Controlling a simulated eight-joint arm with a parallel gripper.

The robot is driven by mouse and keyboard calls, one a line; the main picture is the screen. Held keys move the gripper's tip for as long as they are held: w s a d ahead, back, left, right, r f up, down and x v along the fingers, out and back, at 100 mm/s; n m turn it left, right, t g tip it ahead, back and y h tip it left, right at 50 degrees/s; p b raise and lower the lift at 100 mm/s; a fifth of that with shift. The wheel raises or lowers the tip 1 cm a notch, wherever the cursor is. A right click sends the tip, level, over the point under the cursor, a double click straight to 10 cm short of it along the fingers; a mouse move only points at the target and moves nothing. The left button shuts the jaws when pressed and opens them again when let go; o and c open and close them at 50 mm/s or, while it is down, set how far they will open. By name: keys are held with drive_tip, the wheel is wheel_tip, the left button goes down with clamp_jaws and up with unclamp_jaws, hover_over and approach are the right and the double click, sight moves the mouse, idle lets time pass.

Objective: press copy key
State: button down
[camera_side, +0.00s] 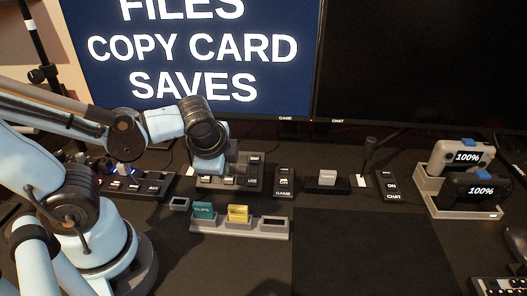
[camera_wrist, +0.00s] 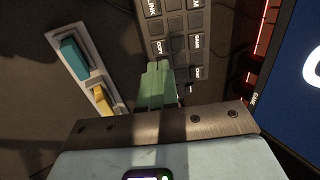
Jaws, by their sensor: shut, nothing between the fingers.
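The key panel (camera_wrist: 185,35) is a dark block with rows of grey keys, some with white lettering. The copy key (camera_wrist: 160,46) shows in the wrist view at the panel's near left corner, just beyond my fingertips. My gripper (camera_wrist: 157,66) is shut, with its green fingers together and nothing held. I cannot tell whether the fingertips touch the panel. In the side view my gripper (camera_side: 207,172) is low over the left part of the panel (camera_side: 250,182), and it hides some keys there.
A grey tray (camera_side: 260,235) in front of the panel holds a teal card (camera_side: 203,212) and a yellow card (camera_side: 238,214). A large monitor (camera_side: 190,50) stands behind, reading "FILES COPY CARD SAVES". A dock with two devices (camera_side: 468,157) is at right. A dark mat (camera_side: 365,255) lies clear in front.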

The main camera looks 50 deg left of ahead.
sight(228, 179)
drive_tip(key=shift+x, duration=3.05)
drive_tip(key=shift+w+f, duration=0.1)
drive_tip(key=shift+w+a+f, duration=0.2)
drive_tip(key=shift+a+f, duration=0.05)
drive_tip(key=shift+f, duration=0.25)
drive_tip(key=shift+a+f, duration=0.1)
drive_tip(key=shift+f, duration=0.1)
drive_tip(key=shift+r, duration=0.15)
drive_tip(key=v, duration=0.8)
drive_tip(key=shift+s+d, duration=0.25)
drive_tip(key=shift+r, duration=0.1)
